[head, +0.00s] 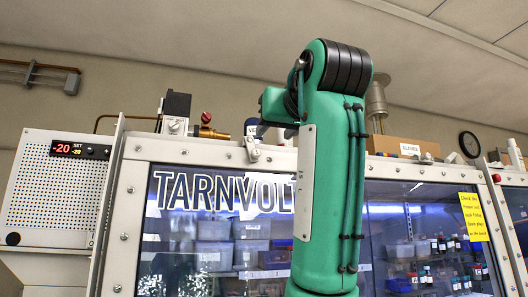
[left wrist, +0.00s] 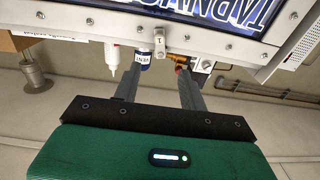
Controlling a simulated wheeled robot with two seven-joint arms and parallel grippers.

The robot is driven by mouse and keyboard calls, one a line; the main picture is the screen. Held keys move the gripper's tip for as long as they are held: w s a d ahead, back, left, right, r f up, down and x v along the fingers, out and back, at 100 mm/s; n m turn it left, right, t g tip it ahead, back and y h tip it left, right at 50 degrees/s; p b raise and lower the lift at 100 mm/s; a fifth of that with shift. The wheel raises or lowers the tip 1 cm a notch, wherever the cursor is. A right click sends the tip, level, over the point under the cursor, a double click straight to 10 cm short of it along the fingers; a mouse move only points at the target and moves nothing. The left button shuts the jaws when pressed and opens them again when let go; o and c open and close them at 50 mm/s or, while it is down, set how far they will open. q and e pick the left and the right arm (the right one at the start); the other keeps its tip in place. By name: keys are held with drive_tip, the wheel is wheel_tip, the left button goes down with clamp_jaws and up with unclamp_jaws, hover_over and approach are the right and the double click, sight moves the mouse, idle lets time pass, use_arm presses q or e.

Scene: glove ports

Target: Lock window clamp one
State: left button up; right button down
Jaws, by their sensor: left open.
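In the head view, a small metal clamp (head: 252,149) sits on the top rail of the glove box window frame, above the "TARNVOLT" lettering. In the head view the left gripper (head: 262,131) is mostly hidden by my green arm. My right gripper is not in view.
A blue-capped vent bottle (left wrist: 146,58) and a brass valve fitting (head: 207,130) stand behind the rail, near my fingers. A cardboard box (head: 400,146) sits on top to the right. The window (head: 200,225) lies below; a temperature panel (head: 60,180) is at left.

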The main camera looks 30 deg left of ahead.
sight(257, 152)
use_arm(q)
drive_tip(key=p+x, duration=0.3)
drive_tip(key=x, duration=0.8)
drive_tip(key=shift+w+d+p, duration=0.1)
drive_tip(key=shift+p, duration=0.2)
drive_tip(key=shift+w+a, duration=0.2)
drive_tip(key=shift+a, duration=0.1)
drive_tip(key=shift+w+a+f, duration=0.1)
drive_tip(key=shift+w+a, duration=0.25)
drive_tip(key=shift+a, duration=0.1)
drive_tip(key=shift+w, duration=0.1)
drive_tip(key=c, duration=0.9)
drive_tip(key=shift+f, duration=0.1)
clamp_jaws()
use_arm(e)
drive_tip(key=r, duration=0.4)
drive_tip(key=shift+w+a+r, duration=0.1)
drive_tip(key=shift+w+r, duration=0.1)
